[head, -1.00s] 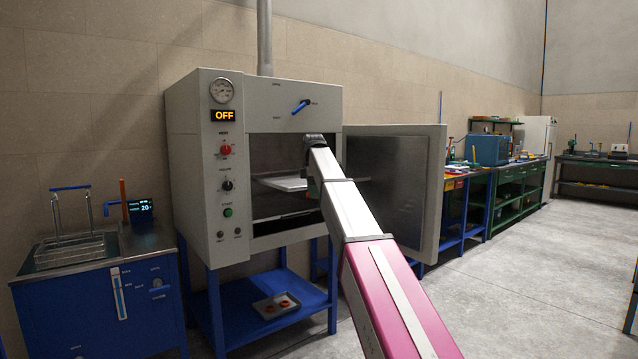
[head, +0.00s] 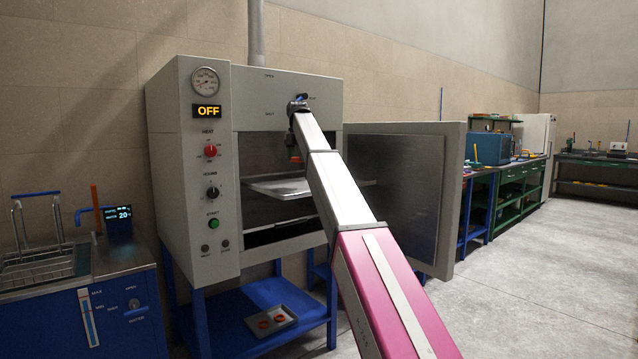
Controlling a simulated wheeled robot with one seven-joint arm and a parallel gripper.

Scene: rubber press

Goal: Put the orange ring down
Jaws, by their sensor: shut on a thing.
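My gripper (head: 294,152) is mostly hidden behind my arm's end, in front of the open chamber of the press (head: 190,170). A small orange-red bit shows at its tip, which looks like part of the orange ring (head: 295,159); the fingers are too small to make out. The gripper is shut on it, above the pale plate (head: 275,187) inside the chamber and apart from it. Two more orange rings (head: 265,324) lie in a small tray (head: 285,309) on the blue lower shelf.
The press door (head: 410,190) stands open to the right of my arm. The display (head: 207,111) reads OFF. A blue sink unit (head: 80,310) with a wire basket stands at left. Benches line the wall at right, and the floor (head: 530,290) there is clear.

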